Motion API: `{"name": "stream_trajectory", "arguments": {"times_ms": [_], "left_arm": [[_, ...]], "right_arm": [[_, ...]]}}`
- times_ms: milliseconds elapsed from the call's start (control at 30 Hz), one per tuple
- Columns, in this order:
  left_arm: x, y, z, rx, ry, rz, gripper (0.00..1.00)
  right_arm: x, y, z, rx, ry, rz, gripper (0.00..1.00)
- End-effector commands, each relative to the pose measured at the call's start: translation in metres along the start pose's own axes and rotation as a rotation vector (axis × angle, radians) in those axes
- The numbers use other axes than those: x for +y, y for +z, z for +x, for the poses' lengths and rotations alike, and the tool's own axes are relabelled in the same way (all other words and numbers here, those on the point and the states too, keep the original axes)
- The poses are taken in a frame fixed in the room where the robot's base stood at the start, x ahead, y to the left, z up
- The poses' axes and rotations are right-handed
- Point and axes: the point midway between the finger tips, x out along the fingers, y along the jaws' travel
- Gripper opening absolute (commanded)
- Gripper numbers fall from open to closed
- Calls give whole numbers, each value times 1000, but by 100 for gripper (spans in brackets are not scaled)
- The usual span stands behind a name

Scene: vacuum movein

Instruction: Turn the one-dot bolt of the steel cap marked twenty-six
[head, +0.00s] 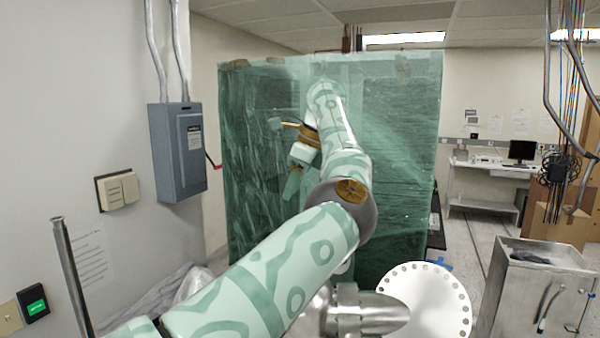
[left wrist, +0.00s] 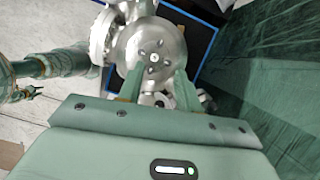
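A round steel cap (left wrist: 135,45) with several dark bolts on its face shows in the left wrist view, ahead of my fingers. One bolt (left wrist: 154,57) sits at the middle of the bolt group. I cannot read a number or dots at this size. My left gripper (left wrist: 159,80) is open, its two green fingers apart on either side of the lower cap in the picture; I cannot tell whether they touch it. In the head view my left gripper (head: 292,184) points down in front of the green-wrapped box, and the cap is not seen there.
The large green-wrapped box (head: 400,130) fills the middle of the head view. A white disc with holes (head: 425,300) and a steel cabinet (head: 530,295) stand at the right. A grey electrical box (head: 178,150) hangs on the left wall. Floor is open behind the cabinet.

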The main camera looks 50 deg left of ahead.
Motion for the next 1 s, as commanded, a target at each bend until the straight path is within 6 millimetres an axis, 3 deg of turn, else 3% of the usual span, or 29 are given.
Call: {"name": "stream_trajectory", "arguments": {"times_ms": [100,200,700,800,1000], "left_arm": [[0,1,-26,2,-2,1,35],[0,1,-39,1,0,0,35],[1,4,-54,11,-12,-7,35],[3,13,-69,116,-37,-11,35],[10,21,-78,379,-50,97,35]], "right_arm": [[0,0,-4,0,0,0,36],[0,-1,-8,0,0,0,36],[0,-1,-9,0,0,0,36],[0,-1,-12,0,0,0,36],[1,-2,-17,0,0,0,36]]}}
